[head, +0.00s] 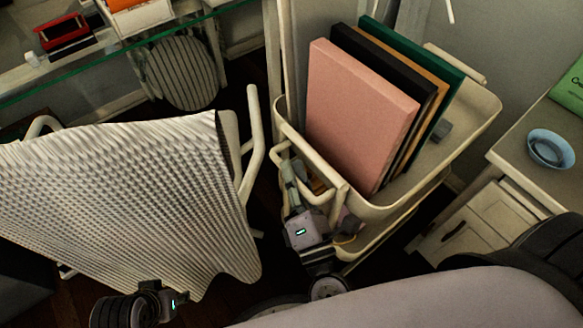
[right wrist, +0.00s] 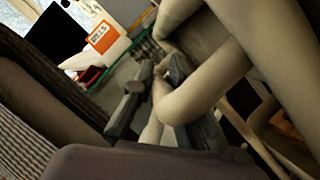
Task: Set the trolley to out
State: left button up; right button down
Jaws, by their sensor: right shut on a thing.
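The cream trolley (head: 476,121) stands right of centre in the head view, with several large flat boards or books upright in its top tray. Its bent tube handle (head: 337,196) is at the near left end. My right gripper (head: 290,175) is at this handle, shut on its bar. In the right wrist view the two grey fingers (right wrist: 158,105) lie on either side of the pale handle tube (right wrist: 205,88). My left wrist shows at the bottom left of the head view; its fingers cannot be made out.
A chair with a ribbed cloth (head: 120,190) stands left of the trolley. A glass shelf with a red box (head: 62,32) is at the upper left. A cabinet with a blue bowl (head: 550,148) stands close on the right. Dark floor shows between the chair and trolley.

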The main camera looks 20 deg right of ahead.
jog(key=shift+s+a+f, duration=0.15)
jog(key=shift+f, duration=0.05)
jog(key=c, duration=2.1)
grip_release()
jog(key=o, duration=0.3)
jog(key=shift+s+r, duration=0.15)
jog(key=shift+s, duration=0.05)
jog(key=shift+o, duration=1)
jog(key=shift+w, duration=0.1)
jog(key=v, duration=1.2)
